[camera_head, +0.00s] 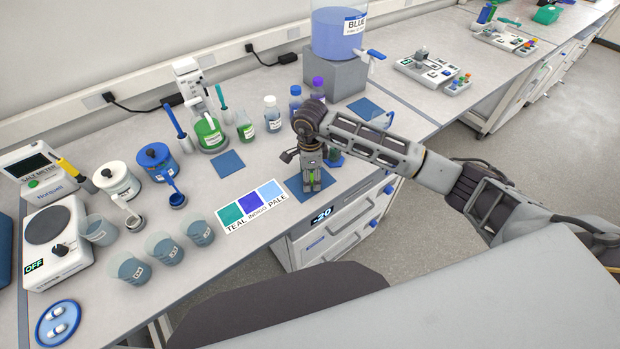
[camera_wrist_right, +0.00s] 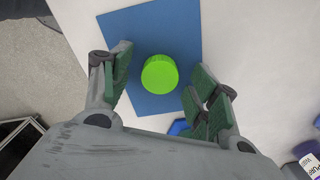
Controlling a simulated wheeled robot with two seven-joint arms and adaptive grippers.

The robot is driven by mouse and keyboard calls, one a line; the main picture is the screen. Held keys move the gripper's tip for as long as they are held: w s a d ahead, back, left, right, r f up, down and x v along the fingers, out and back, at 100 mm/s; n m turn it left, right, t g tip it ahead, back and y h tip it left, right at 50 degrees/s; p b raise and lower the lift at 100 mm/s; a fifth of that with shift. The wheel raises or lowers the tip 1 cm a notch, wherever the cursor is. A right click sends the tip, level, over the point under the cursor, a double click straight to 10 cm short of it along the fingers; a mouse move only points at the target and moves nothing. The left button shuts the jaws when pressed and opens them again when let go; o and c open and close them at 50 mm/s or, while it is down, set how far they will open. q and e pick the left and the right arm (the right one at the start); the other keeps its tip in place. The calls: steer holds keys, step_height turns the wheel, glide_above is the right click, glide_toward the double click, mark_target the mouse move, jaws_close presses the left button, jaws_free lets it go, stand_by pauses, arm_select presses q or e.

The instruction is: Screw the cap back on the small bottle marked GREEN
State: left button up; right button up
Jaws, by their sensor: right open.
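A bright green cap (camera_wrist_right: 160,74) lies on a blue mat (camera_wrist_right: 172,28) in the right wrist view. My right gripper (camera_wrist_right: 160,70) is open above it, with one finger on each side of the cap and visible gaps between. In the head view my right gripper (camera_head: 312,183) points down over the mat (camera_head: 327,178) near the bench's front edge; the cap cannot be made out there. A small bottle with green liquid (camera_head: 245,128) stands uncapped at the back of the bench; its label is too small to read. My left gripper is not in view.
A white-capped bottle (camera_head: 272,115), a blue-capped bottle (camera_head: 295,98) and a purple-capped bottle (camera_head: 318,86) stand right of the green one. An empty blue mat (camera_head: 229,163) lies in front. A colour card (camera_head: 236,221) lies left of my gripper. Beakers (camera_head: 165,249) stand farther left.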

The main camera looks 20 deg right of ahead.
steer(key=c, duration=0.8)
steer(key=shift+r, duration=0.15)
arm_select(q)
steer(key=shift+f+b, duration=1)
arm_select(e)
steer(key=shift+r, duration=4.85)
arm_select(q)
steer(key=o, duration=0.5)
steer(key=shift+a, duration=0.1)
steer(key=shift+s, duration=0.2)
arm_select(e)
steer(key=shift+s, duration=0.1)
